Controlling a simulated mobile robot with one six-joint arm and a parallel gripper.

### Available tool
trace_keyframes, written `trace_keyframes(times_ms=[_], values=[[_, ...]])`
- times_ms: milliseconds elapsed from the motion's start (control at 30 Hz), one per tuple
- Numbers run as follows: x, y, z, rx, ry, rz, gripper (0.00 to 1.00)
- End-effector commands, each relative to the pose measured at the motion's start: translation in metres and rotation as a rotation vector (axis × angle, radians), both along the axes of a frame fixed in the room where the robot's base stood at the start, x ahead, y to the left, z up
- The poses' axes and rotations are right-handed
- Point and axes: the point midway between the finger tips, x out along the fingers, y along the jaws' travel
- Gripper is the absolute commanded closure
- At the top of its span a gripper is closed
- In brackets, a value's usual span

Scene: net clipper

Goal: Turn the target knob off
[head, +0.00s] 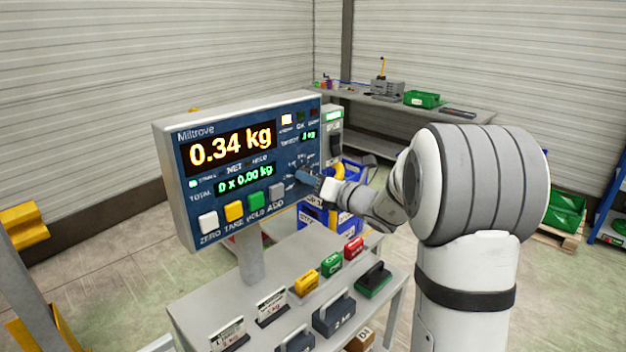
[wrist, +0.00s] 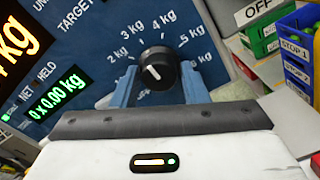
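The target knob (wrist: 157,66) is a round black dial with a short white mark, on the blue panel of the scale display (head: 245,150). Labels from 2 kg to 5 kg arc around its upper side in the wrist view; its lower side is partly hidden by my gripper. My gripper (wrist: 158,82) has its two blue fingers on either side of the knob, with narrow gaps seeming to show. It is open, and I cannot tell whether either finger touches. In the head view my gripper (head: 312,178) is at the panel's right part and hides the knob.
Four coloured buttons, including a yellow one (head: 234,211), line the panel's lower edge. A bench (head: 200,297) with several coloured weights stands below. A back table (head: 345,97) stands beyond.

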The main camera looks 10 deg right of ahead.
Motion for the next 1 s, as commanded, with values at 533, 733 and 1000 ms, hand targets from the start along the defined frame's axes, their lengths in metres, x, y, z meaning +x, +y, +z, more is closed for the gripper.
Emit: trace_keyframes(times_ms=[533, 733, 1000], values=[[0.0002, -0.0011, 0.0006, -0.001, -0.002, -0.002, 0.89], [0.0002, -0.001, 0.0007, -0.004, -0.004, -0.002, 0.89], [0.0003, -0.0009, 0.001, -0.014, -0.013, -0.001, 0.89]])
